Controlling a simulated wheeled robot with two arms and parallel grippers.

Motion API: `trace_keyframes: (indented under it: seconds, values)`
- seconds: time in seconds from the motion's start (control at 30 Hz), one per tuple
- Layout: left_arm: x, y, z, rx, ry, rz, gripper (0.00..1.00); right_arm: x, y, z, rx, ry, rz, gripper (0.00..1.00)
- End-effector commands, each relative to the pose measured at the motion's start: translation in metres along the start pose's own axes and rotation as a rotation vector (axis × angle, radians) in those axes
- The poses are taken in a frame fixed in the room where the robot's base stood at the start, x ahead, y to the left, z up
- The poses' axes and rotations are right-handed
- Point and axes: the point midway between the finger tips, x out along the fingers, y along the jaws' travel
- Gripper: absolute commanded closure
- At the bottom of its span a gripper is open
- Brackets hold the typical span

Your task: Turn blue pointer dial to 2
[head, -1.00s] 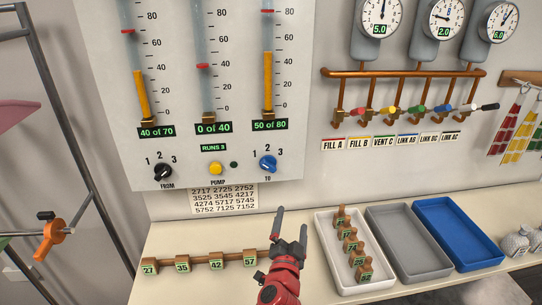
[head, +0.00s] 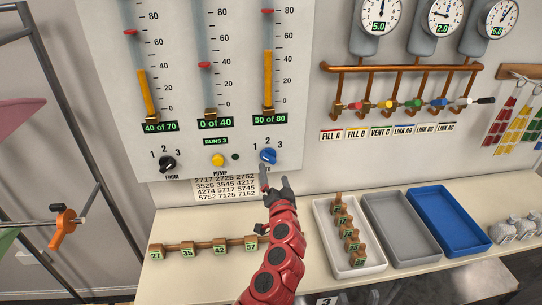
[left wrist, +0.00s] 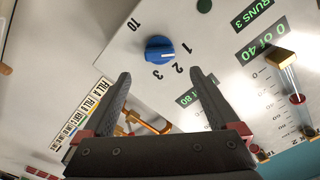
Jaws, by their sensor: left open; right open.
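The blue pointer dial (head: 268,157), marked TO, sits low on the white gauge panel, with numbers 1, 2 and 3 around it. I cannot tell surely which number it points to. In the left wrist view the dial (left wrist: 158,49) is ahead of the fingertips, in line with the gap between them. My left gripper (head: 275,180) is open and empty, just below the dial in the head view and partly covering its TO label. It also shows open in the left wrist view (left wrist: 160,76), apart from the dial. My right gripper is not in view.
A black FROM dial (head: 168,164) and a yellow PUMP button (head: 218,160) sit left of the blue dial. A number sheet (head: 226,187) hangs below the panel. White (head: 322,232), grey (head: 400,229) and blue (head: 447,220) trays stand on the counter.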

Motion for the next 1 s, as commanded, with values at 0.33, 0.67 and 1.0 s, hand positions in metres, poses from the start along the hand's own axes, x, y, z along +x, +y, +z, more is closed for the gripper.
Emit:
trace_keyframes:
  seconds: [0.33, 0.67, 1.0]
  values:
    - [0.049, -0.002, -0.003, -0.001, 0.0, -0.001, 0.05, 0.014, 0.001, -0.002, 0.0, 0.0, 0.0, 0.45]
    - [0.077, 0.0, 0.0, -0.001, 0.0, -0.002, 0.05, 0.013, 0.001, -0.002, 0.0, 0.0, 0.0, 0.45]
    - [0.081, 0.0, -0.002, -0.002, 0.004, 0.001, 0.05, 0.013, 0.001, -0.002, 0.0, 0.0, 0.0, 0.45]
